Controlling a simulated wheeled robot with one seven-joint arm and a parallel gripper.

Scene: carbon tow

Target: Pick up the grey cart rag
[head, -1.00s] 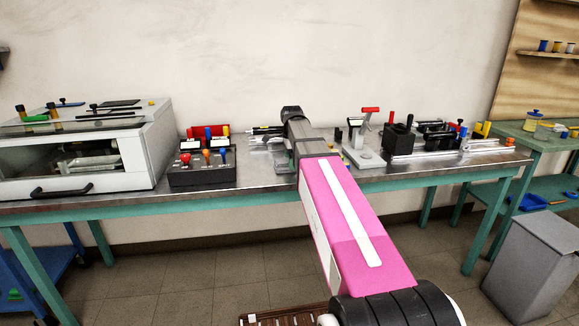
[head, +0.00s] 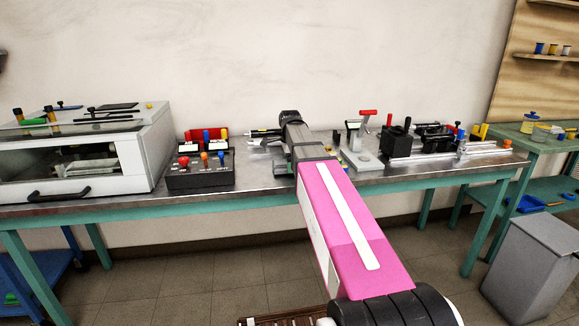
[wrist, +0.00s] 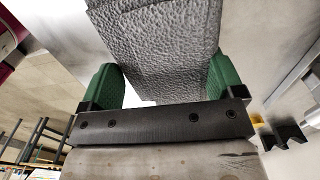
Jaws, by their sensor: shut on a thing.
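The grey cart rag (wrist: 155,40), a grey sheet with a rough, wrinkled surface, fills the upper middle of the wrist view. My gripper (wrist: 165,82) has green fingers on either side of the rag and is shut on it. The rag extends past the top of that view, so its far end is out of sight. In the head view my pink and grey arm reaches over the workbench (head: 255,181) and hides the fingers and most of what lies beyond them.
A white cabinet (head: 135,160) and a black control box (head: 200,178) stand left of my arm. A grey stand with a red handle (head: 368,112) and a rail fixture (head: 450,153) stand to the right. A grey bin (head: 530,270) is on the floor at right.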

